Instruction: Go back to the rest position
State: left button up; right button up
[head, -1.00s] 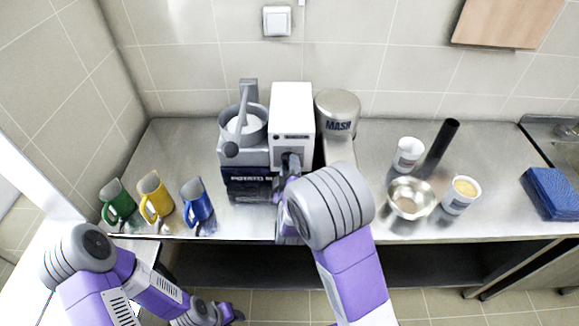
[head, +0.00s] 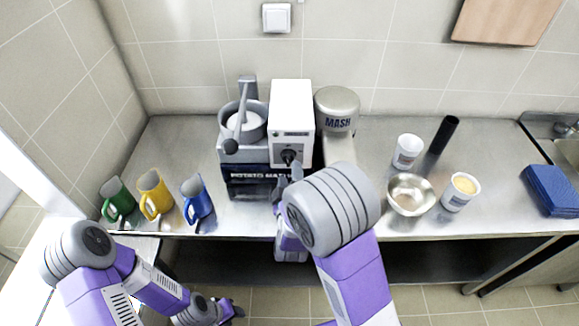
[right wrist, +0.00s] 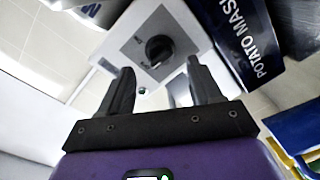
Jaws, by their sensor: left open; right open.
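My right gripper (head: 287,190) is open and empty, just in front of the white machine (head: 291,95) with the black knob (head: 289,155). In the right wrist view my right gripper (right wrist: 160,82) has its two dark fingers apart, with the black knob (right wrist: 158,50) beyond them and nothing between them. My left gripper (head: 236,311) is low at the bottom of the head view, below the counter's front edge. It is open, and its fingers show only small; I see nothing held in it.
A metal bowl (head: 410,195), two white cups (head: 407,151) and a black cylinder (head: 443,135) stand right of my right arm. A blue cloth (head: 551,190) lies far right.

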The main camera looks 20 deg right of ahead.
jog(key=v, duration=0.2)
jog(key=shift+s+a, duration=0.1)
jog(key=shift+s, duration=0.2)
